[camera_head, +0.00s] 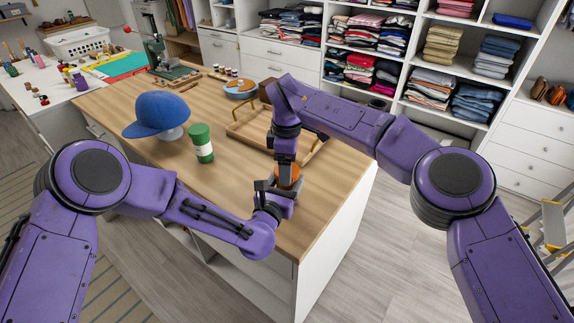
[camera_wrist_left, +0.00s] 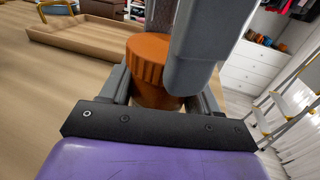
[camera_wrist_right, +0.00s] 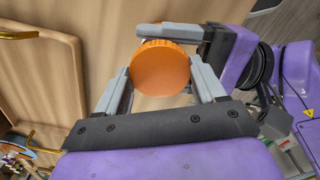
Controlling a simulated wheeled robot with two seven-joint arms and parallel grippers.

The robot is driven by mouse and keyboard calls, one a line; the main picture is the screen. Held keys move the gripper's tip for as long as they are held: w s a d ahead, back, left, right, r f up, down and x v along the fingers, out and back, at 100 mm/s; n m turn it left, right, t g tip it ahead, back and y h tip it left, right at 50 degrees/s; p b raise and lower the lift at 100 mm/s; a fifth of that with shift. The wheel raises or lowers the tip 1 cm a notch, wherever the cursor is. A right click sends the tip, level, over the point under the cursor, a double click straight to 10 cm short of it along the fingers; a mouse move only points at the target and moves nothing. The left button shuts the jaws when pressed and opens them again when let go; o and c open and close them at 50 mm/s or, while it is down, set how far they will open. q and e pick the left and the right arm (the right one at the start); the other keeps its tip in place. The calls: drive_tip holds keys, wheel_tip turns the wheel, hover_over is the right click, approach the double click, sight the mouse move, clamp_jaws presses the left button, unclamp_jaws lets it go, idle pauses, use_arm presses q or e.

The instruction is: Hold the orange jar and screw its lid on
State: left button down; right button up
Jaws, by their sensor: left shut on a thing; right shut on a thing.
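The orange jar (camera_head: 287,184) stands upright above the near right end of the wooden worktop, between my two grippers. My left gripper (camera_head: 277,193) is shut on the jar from the side. In the left wrist view the jar body (camera_wrist_left: 153,92) sits between its fingers, partly hidden by a right finger. The ribbed orange lid (camera_wrist_left: 148,58) sits directly on top of the jar; I cannot tell how tight it is. My right gripper (camera_wrist_right: 160,85) points down from above and is shut on the lid, whose round top (camera_wrist_right: 160,68) shows between its fingers.
A wooden tray (camera_head: 240,129) lies just behind the grippers. A green-capped jar (camera_head: 202,146) and a blue cap on a stand (camera_head: 157,113) are to the left. The worktop (camera_head: 225,190) is bare at the front. Shelves of folded clothes stand behind.

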use_arm(q)
drive_tip(key=shift+a, duration=0.1)
use_arm(e)
drive_tip(key=shift+d+m, duration=0.1)
drive_tip(key=shift+m, duration=1.1)
drive_tip(key=o, duration=1.2)
drive_tip(key=shift+o, duration=0.2)
wheel_tip(320, 180, up, 12)
use_arm(q)
drive_tip(key=shift+c, duration=0.8)
unclamp_jaws()
